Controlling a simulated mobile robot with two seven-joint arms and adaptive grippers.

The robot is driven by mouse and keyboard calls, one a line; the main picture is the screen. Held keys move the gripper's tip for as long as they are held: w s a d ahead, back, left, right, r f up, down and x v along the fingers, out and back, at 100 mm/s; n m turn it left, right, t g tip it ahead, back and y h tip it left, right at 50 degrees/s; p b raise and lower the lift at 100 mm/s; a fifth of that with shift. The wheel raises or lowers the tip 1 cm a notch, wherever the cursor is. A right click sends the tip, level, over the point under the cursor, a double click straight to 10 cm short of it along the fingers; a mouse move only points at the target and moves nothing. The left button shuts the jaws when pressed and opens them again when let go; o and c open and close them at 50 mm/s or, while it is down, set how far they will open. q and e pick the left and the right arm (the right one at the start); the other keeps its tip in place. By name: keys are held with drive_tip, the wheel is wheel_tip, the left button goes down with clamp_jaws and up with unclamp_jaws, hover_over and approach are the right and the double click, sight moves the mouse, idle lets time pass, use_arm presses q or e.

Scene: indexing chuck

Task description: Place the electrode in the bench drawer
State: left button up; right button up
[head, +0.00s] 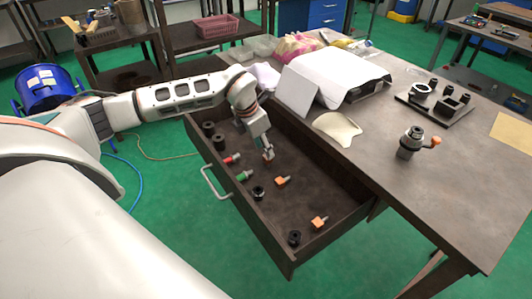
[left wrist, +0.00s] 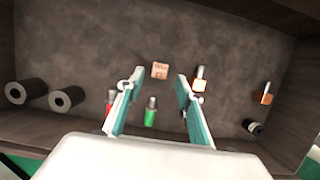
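The open bench drawer (head: 335,212) holds several small parts. My left gripper (head: 268,156) points down inside it. In the left wrist view its two fingers (left wrist: 158,78) are spread apart. A copper-coloured square block (left wrist: 160,70), seemingly the electrode, shows between the fingertips with a gap on both sides. Whether it rests on the drawer floor is unclear. Two other orange blocks with metal shanks lie in the drawer, one near the middle (head: 282,180) and one near the right end (head: 319,222). My right gripper is not in view.
Black cylinders (head: 208,129), a red-ended part (head: 231,159), a green-ended part (head: 244,175) and black rings (head: 258,192) also lie in the drawer. On the bench (head: 400,185) stands a chuck (head: 410,143) with an orange-tipped lever. The drawer walls surround my gripper.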

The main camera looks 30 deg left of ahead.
use_arm(q)
drive_tip(key=v, duration=0.7)
drive_tip(key=shift+r, duration=0.4)
drive_tip(key=shift+s+a, duration=0.1)
drive_tip(key=shift+s, duration=0.05)
